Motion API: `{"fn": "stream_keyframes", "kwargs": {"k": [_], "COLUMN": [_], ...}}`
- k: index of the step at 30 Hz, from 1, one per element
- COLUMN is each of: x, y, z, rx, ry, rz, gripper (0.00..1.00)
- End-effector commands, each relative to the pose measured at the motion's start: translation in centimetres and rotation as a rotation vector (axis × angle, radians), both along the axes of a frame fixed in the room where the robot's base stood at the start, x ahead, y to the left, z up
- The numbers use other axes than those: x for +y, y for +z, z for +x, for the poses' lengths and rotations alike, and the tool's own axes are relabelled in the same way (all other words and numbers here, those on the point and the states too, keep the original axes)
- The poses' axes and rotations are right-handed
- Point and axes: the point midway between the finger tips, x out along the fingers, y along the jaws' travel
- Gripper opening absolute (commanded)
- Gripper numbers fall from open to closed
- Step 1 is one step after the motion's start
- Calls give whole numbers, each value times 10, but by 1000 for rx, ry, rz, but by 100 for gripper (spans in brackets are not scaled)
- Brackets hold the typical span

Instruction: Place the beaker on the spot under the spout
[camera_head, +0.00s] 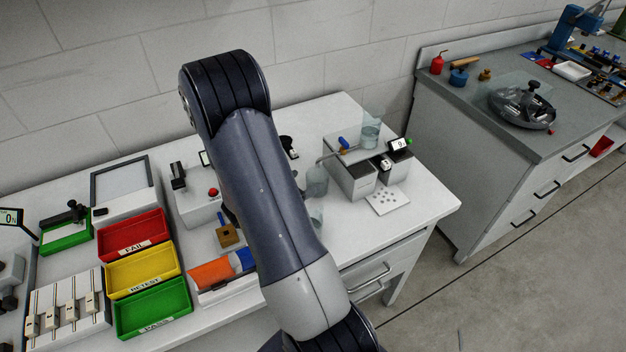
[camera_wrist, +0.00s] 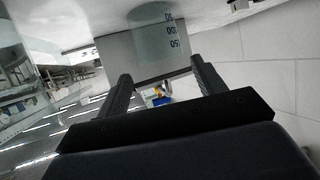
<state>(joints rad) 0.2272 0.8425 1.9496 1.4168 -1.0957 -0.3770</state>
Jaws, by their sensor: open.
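In the wrist view my gripper (camera_wrist: 160,70) is open, its two dark fingers apart with nothing between their tips. A clear graduated beaker (camera_wrist: 152,22) shows beyond the fingertips, upside down in this picture, in front of a grey box face. In the head view a clear vessel (camera_head: 316,180) is beneath the thin spout (camera_head: 328,157). Another clear vessel (camera_head: 316,215) is partly covered by my arm; I cannot tell which one is the graduated beaker. The spot under the spout cannot be made out.
The grey dispenser (camera_head: 352,178) carries a glass vessel (camera_head: 370,130) on top. A white dotted plate (camera_head: 388,201) lies at its right. Close clear glass (camera_wrist: 22,90) fills the wrist view's left side. Coloured trays (camera_head: 145,270) stand left. The table's right front corner is clear.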

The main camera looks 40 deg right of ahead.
Motion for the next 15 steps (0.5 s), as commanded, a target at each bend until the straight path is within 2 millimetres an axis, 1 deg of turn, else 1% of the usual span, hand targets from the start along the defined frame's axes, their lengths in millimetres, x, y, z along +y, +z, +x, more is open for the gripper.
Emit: {"fn": "stream_keyframes", "kwargs": {"k": [1, 6, 9, 15], "x": [8, 23, 27, 28], "y": [3, 10, 11, 12], "z": [0, -2, -2, -3], "rx": [-2, -1, 0, 0], "ry": [4, 1, 0, -1], "rz": [-1, 0, 0, 0], "gripper": [65, 65, 65, 65]}}
